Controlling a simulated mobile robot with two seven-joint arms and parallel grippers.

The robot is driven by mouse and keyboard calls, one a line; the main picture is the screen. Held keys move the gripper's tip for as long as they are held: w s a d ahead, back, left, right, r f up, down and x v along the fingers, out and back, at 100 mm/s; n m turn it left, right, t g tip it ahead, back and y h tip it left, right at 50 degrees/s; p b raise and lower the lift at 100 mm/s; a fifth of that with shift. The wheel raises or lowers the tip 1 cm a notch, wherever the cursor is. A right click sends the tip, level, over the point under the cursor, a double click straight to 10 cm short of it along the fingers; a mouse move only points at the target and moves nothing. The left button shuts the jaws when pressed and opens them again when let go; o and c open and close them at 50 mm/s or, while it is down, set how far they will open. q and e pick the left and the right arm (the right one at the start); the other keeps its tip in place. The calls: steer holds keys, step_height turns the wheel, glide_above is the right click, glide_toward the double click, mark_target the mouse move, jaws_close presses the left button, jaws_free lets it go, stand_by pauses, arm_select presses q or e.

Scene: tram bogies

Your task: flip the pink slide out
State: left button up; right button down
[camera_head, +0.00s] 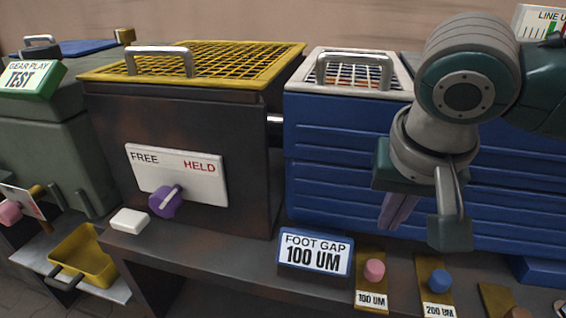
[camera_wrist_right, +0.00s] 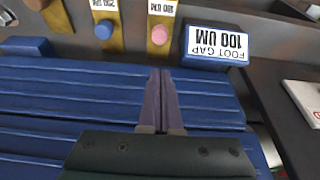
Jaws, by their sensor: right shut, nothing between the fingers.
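The pink slide is a brass strip labelled 100 UM with a pink knob (camera_head: 374,270), on the bench in front of the blue box. Its pink knob also shows in the right wrist view (camera_wrist_right: 158,35), where labels appear upside down. My right gripper (camera_head: 387,226) hangs in front of the blue box's ribbed face, above and behind the slide, apart from it. In the right wrist view its dark purple fingers (camera_wrist_right: 160,75) are together and empty, pointing toward the slide. My left gripper is not in view.
A blue-knobbed strip (camera_head: 440,281) labelled 200 UM lies right of the slide. A FOOT GAP 100 UM sign (camera_head: 315,253) stands close on its left. The blue box (camera_head: 335,170) rises behind. A dark box with a purple FREE/HELD knob (camera_head: 165,202) stands further left.

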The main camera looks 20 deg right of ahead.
steer(key=b, duration=0.5)
glide_above(379, 248)
steer(key=s+a, duration=0.3)
steer(key=f, duration=0.9)
steer(key=shift+s+a+f, duration=0.1)
steer(key=shift+a+f, duration=0.1)
steer(key=shift+f, duration=0.1)
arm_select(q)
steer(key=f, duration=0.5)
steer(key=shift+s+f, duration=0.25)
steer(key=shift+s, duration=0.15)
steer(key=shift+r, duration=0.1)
arm_select(e)
steer(key=shift+r, duration=0.1)
